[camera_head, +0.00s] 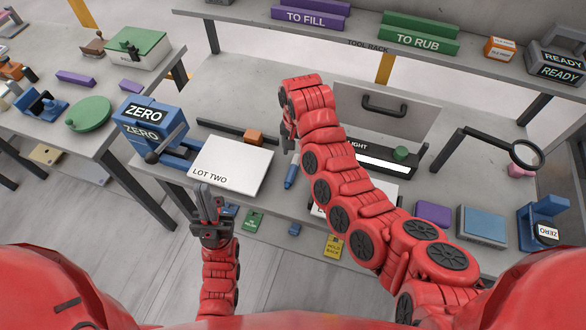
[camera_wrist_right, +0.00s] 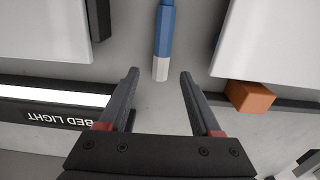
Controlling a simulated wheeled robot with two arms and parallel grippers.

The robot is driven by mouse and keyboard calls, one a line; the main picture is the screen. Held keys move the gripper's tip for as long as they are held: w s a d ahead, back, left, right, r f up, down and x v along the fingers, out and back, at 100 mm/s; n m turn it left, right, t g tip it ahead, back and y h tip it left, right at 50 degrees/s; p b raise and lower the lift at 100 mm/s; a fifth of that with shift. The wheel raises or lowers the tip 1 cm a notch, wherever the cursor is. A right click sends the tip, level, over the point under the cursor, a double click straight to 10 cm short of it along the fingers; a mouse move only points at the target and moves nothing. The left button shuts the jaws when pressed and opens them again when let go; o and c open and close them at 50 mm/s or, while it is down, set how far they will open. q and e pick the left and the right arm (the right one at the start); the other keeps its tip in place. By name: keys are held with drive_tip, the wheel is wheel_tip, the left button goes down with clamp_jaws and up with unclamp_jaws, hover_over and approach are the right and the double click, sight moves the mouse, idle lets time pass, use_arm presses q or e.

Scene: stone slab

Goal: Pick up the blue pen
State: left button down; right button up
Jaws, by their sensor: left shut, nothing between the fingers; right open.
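The blue pen (camera_head: 291,172) lies on the grey bench between the white LOT TWO board and my right arm in the head view. In the right wrist view the blue pen (camera_wrist_right: 164,38) has a blue body and a pale end, which points toward the gap between my fingers. My right gripper (camera_wrist_right: 158,74) is open, with nothing between its fingertips; in the head view it (camera_head: 290,138) is partly hidden by its own arm. My left gripper (camera_head: 207,192) is shut and empty near the bench's front edge, left of the pen.
The LOT TWO board (camera_head: 232,165) lies left of the pen. An orange block (camera_wrist_right: 250,97) sits beside a dark bar near my right gripper. The light panel (camera_head: 385,163) is right of my arm. A magnifier (camera_head: 525,154) stands at the right.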

sight(296, 160)
wheel_tip(296, 160, down, 4)
drive_tip(key=shift+a+r+p, duration=0.1)
drive_tip(key=shift+r+p, duration=0.15)
drive_tip(key=shift+p, duration=0.8)
drive_tip(key=shift+f, duration=0.65)
clamp_jaws()
